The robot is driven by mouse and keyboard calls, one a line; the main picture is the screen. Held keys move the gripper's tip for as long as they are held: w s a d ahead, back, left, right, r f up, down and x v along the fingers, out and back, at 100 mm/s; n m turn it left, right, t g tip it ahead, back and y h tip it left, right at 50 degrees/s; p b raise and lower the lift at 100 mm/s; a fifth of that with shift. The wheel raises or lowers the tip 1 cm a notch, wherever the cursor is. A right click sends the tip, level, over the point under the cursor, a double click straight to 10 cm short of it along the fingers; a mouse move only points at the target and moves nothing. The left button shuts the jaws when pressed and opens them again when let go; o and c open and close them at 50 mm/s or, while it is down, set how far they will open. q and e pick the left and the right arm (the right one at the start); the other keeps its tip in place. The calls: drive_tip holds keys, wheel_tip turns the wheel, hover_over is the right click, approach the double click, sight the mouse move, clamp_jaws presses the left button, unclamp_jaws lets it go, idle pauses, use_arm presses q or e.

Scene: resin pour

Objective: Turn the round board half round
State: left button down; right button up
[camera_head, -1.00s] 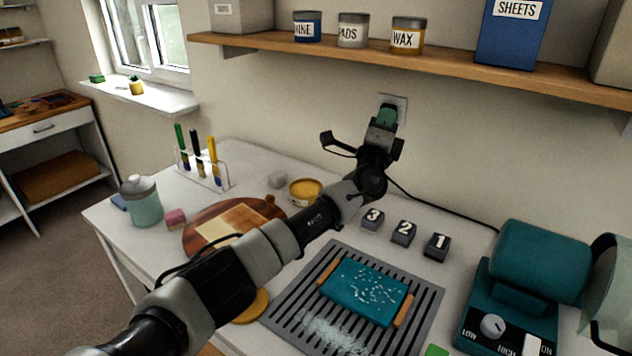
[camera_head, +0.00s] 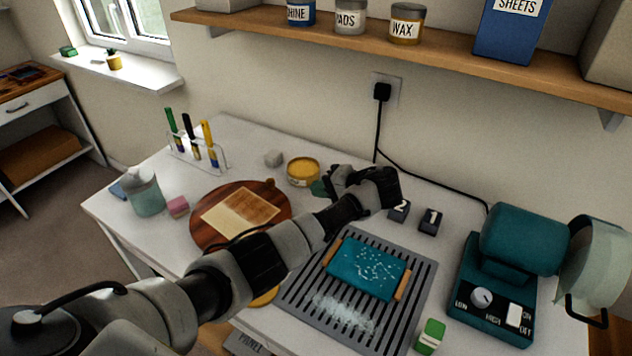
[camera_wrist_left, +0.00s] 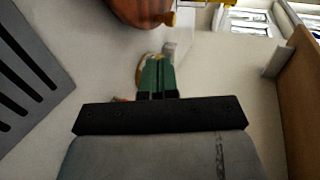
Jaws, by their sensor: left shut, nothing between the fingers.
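The round board (camera_head: 215,195) is dark brown wood and lies flat on the left part of the white table. A tan sheet (camera_head: 240,211) lies on it, and a small knob (camera_head: 270,183) sticks out at its far right edge. Part of the board (camera_wrist_left: 143,8) also shows at the top of the left wrist view. My left gripper (camera_head: 318,188) is above the table, right of the board and beside the yellow tin (camera_head: 303,171), apart from the board. Its green fingertips (camera_wrist_left: 157,72) are together and empty in the left wrist view. My right gripper is out of view.
Right of the board is a grey slotted mat (camera_head: 402,335) with a teal block (camera_head: 366,268). Numbered blocks (camera_head: 430,221) stand behind it, one hidden by my arm.

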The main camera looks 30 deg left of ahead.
sight(274, 184)
use_arm(q)
drive_tip(key=x, duration=0.3)
drive_tip(key=p+x, duration=0.1)
drive_tip(key=x, duration=0.3)
drive_tip(key=r+p+x, duration=0.1)
drive_tip(key=x, duration=0.3)
drive_tip(key=shift+w+a, duration=0.1)
drive_tip(key=shift+a, duration=0.5)
drive_tip(key=shift+f, duration=0.1)
drive_tip(key=shift+w+a+b, duration=0.3)
drive_tip(key=shift+a+b, duration=0.05)
drive_tip(key=shift+a, duration=0.35)
drive_tip(key=shift+w, duration=0.1)
